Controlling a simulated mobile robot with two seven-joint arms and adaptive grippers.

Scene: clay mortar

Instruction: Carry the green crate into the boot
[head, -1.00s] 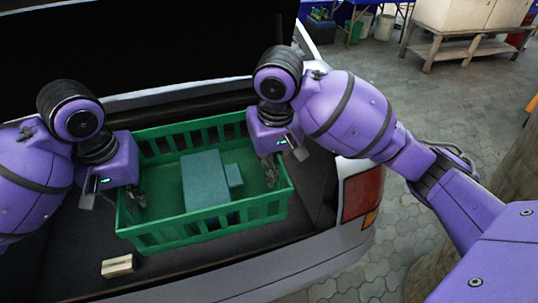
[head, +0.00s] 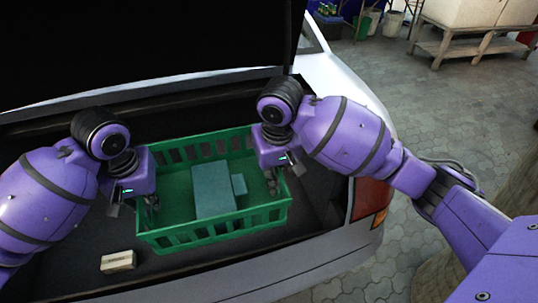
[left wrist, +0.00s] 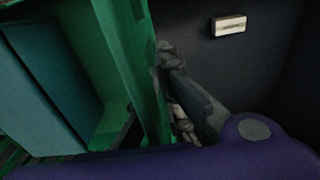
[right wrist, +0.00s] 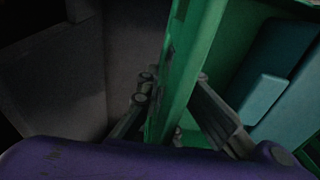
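The green crate (head: 215,232) is inside the car boot (head: 75,245), low over its dark floor. I cannot tell whether its base touches the floor. It holds a large teal box (head: 212,190) and a smaller teal block (head: 239,184). My left gripper (head: 151,201) is shut on the crate's left wall, which also shows in the left wrist view (left wrist: 130,60); its inner finger is mostly hidden. My right gripper (head: 273,184) is shut on the right wall, with a finger on each side of that wall (right wrist: 185,70) in the right wrist view.
A small pale block (head: 118,261) lies on the boot floor at the crate's front left. The boot's rear edge and red tail lamp (head: 368,198) are close to the crate's front right. Paved ground (head: 420,110) lies beyond the car, with a bench (head: 470,45) behind.

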